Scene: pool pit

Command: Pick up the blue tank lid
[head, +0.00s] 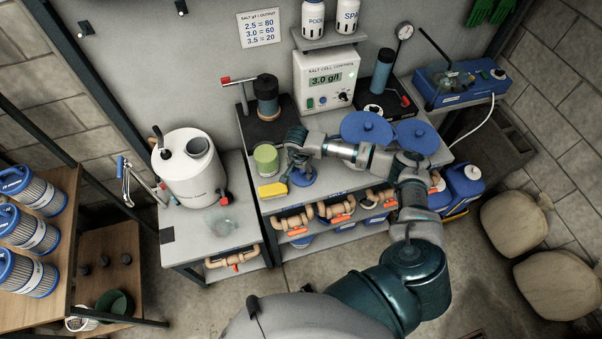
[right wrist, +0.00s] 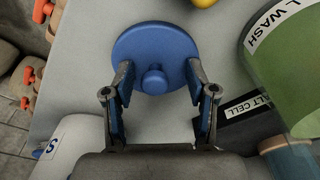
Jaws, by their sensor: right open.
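A round blue lid with a central knob (head: 305,178) lies on the grey bench top, partly hidden under my right gripper (head: 297,158). In the right wrist view the blue lid (right wrist: 140,40) lies flat ahead of the fingers. My right gripper (right wrist: 158,75) is open, with its fingertips on either side of the knob and nothing held. I cannot tell whether the fingers touch the lid. My left gripper is not in view.
A green-filled jar (head: 265,159) and a yellow object (head: 272,190) stand close left of the lid. A salt cell controller (head: 325,80) is behind. A white tank (head: 190,168) stands on the left bench. Pipes with orange valves (head: 335,208) run below the bench top.

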